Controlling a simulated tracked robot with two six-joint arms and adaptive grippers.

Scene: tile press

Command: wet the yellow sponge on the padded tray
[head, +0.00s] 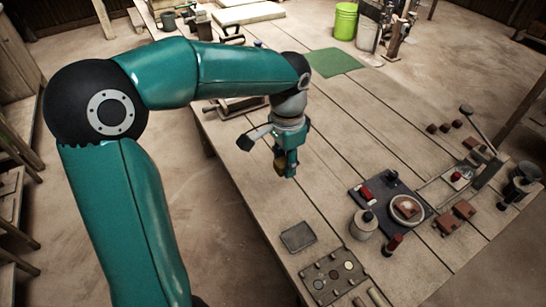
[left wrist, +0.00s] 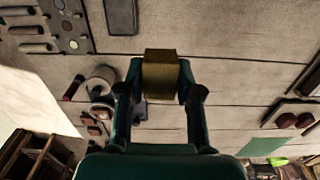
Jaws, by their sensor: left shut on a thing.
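My left gripper (head: 289,160) hangs above the middle of the wooden table, fingers pointing down. In the left wrist view the gripper (left wrist: 161,82) is shut on the yellow sponge (left wrist: 161,70), a dull yellow block between the fingertips. In the head view the sponge (head: 280,164) shows only partly beside the fingers. A small flat dark grey tray (head: 298,237) lies empty near the table's front left edge, apart from the gripper. It also shows at the top of the left wrist view (left wrist: 121,18). I cannot tell whether it is the padded one. My right gripper is not in view.
A plate with round colour pads (head: 333,278) lies at the front. A black board (head: 378,192) carries a round white dish (head: 407,208); a jar (head: 364,225) stands beside it. A lever press (head: 484,165) is at right. A green mat (head: 334,62) and green bucket (head: 345,22) are behind.

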